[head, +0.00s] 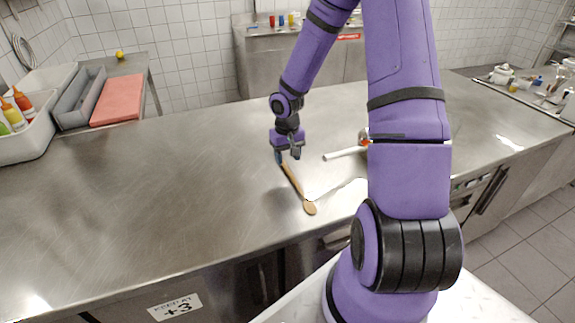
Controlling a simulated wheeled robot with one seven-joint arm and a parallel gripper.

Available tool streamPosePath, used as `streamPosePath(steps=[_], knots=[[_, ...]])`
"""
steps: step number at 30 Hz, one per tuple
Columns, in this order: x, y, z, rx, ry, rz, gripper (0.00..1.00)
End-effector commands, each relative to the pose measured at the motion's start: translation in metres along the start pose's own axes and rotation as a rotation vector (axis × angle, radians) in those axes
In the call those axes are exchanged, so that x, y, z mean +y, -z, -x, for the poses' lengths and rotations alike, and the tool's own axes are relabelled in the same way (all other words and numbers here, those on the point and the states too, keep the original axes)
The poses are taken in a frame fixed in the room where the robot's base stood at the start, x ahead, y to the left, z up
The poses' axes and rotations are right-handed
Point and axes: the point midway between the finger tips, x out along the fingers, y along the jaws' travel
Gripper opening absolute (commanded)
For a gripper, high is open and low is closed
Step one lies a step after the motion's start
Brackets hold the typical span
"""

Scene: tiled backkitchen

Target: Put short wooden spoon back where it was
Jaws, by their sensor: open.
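A short wooden spoon (309,207) lies on the steel counter (180,180), its bowl toward the front edge and its handle running up and left to just below my gripper. My gripper (287,157) is open and points down at the handle's far end. A small blue part (278,157) shows at the gripper's left; I cannot tell whether it belongs to the spoon or to the gripper. Whether the fingers touch the handle is not clear.
A white-handled utensil (345,153) with an orange-red end lies right of my gripper, partly behind my arm. A white bin with sauce bottles (22,135), a grey bin (80,97) and a red board (118,99) stand at left. The counter's left middle is clear.

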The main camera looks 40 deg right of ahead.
Motion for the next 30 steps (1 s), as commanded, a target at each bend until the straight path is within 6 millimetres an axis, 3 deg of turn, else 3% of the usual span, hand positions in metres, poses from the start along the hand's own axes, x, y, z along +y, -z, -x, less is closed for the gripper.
streamPosePath(steps=[3,9,20,30], knots=[[0.001,0.001,0.026,0.004,-0.001,-0.001,0.5],[0.001,0.0,0.059,0.002,-0.002,-0.002,0.5],[-0.004,-0.005,0.093,0.013,-0.025,0.015,0.5],[-0.031,-0.051,0.186,0.11,-0.14,0.082,0.5]])
